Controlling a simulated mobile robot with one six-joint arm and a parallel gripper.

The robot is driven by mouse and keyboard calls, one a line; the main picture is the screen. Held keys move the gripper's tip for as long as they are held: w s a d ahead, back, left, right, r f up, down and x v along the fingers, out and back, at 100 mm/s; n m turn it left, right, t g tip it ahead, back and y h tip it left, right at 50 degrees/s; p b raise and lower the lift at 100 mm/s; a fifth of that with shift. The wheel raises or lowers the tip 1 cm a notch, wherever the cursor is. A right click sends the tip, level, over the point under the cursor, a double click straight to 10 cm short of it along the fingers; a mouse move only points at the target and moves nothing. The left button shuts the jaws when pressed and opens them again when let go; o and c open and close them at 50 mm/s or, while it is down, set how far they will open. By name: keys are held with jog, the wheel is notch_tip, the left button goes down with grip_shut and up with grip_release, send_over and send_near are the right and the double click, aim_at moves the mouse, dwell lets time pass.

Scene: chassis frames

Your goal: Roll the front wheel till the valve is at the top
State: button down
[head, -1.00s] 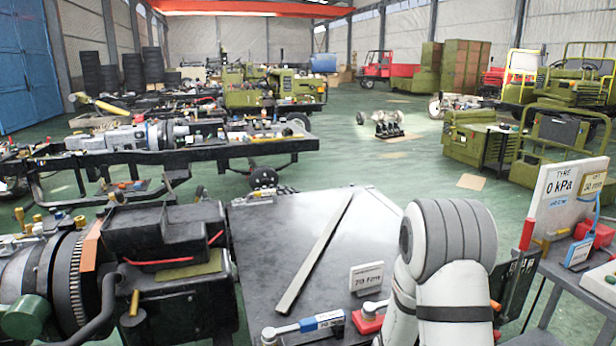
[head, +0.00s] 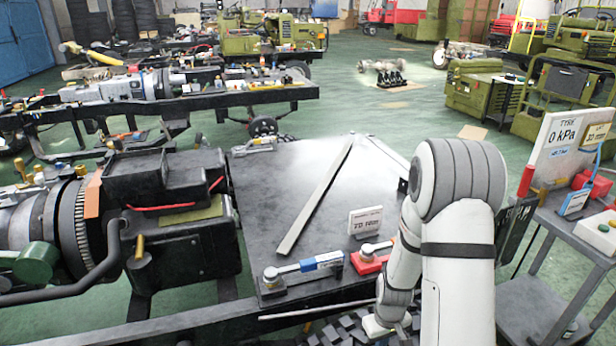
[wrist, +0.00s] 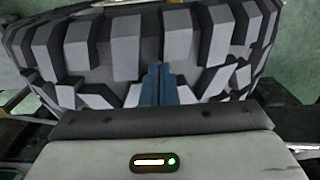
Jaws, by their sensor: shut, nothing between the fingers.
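The front wheel's tyre (wrist: 200,50) fills the upper part of the wrist view, with grey, chunky tread blocks. A piece of the tyre (head: 345,330) also shows at the bottom edge of the head view, partly behind my arm. My gripper (wrist: 163,72) is shut and empty, its blue fingers together in front of the tread, between two blocks. I cannot tell whether the fingertips touch the rubber. In the head view my arm reaches down to the tyre and the fingers are not visible. The valve and the rim are in neither view.
A dark bench plate (head: 310,190) with a long grey bar (head: 318,195), a blue-handled tool (head: 305,266) and a small sign (head: 365,220) lies beyond the tyre. An engine (head: 165,220) stands left. A cart (head: 575,225) with a tyre gauge board (head: 562,135) stands right. Green floor lies beyond.

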aim_at(409, 335)
jog(key=shift+w+d+r, duration=0.15)
jog(key=shift+w+d, duration=0.1)
jog(key=shift+d, duration=0.45)
jog(key=shift+d, duration=0.1)
jog(key=shift+w+d+b, duration=0.15)
jog(key=shift+w+d, duration=0.1)
jog(key=shift+d, duration=0.5)
jog(key=shift+w+d+b, duration=0.15)
jog(key=shift+w+d, duration=0.1)
jog(key=shift+d, duration=0.45)
jog(key=shift+d, duration=0.1)
jog(key=shift+w+d+f+b, duration=0.15)
jog(key=shift+w+d+b, duration=0.05)
jog(key=shift+d, duration=0.4)
jog(key=shift+w+d+f+b, duration=0.15)
jog(key=shift+d+b, duration=0.05)
jog(key=shift+d, duration=0.6)
jog(key=shift+d+f, duration=0.15)
